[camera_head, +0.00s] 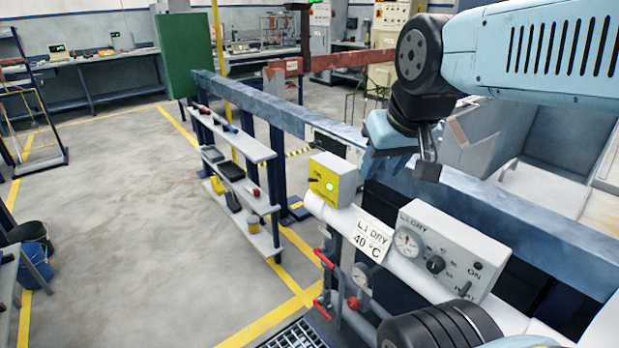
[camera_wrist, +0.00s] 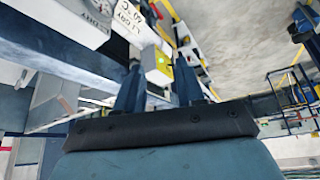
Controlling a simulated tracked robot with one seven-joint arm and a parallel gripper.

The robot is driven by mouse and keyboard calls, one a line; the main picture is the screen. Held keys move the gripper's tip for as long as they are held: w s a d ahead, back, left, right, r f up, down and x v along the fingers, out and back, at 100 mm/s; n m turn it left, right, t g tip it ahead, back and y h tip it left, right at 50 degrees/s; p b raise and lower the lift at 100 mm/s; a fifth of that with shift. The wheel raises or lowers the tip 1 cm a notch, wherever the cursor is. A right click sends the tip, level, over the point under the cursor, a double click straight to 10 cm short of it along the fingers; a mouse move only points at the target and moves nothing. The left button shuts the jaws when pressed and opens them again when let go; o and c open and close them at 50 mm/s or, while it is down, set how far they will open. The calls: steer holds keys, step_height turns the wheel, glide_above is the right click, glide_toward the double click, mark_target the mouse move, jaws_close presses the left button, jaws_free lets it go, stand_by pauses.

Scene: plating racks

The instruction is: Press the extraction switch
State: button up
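The yellow box (camera_wrist: 158,73) shows between and beyond the fingertips there.
A grey control box (camera_head: 450,250) marked L1 DRY, with gauge and knob, stands on the pipe nearer me. A blue rail (camera_head: 480,210) runs behind the boxes. Red-handled valves (camera_head: 325,258) hang below. A shelf rack (camera_head: 238,180) stands left; the floor beyond is clear.

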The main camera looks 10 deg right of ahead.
steer(key=shift+w, duration=0.4)
steer(key=shift+c, duration=1.4)
steer(key=w+m, duration=0.1)
steer(key=w, duration=0.2)
steer(key=w+m, duration=0.1)
steer(key=w, duration=0.2)
steer(key=shift+w+m, duration=0.1)
steer(key=shift+m, duration=0.2)
jaws_close()
steer(key=w+f+m, duration=0.5)
steer(key=w+f, duration=0.2)
steer(key=w, duration=0.6)
steer(key=w+a+f+m+g, duration=0.1)
steer(key=w+f+m, duration=0.4)
steer(key=w, duration=0.9)
step_height(320, 180, down, 2)
steer(key=shift+w+a+f, duration=0.1)
steer(key=shift+w+a, duration=0.05)
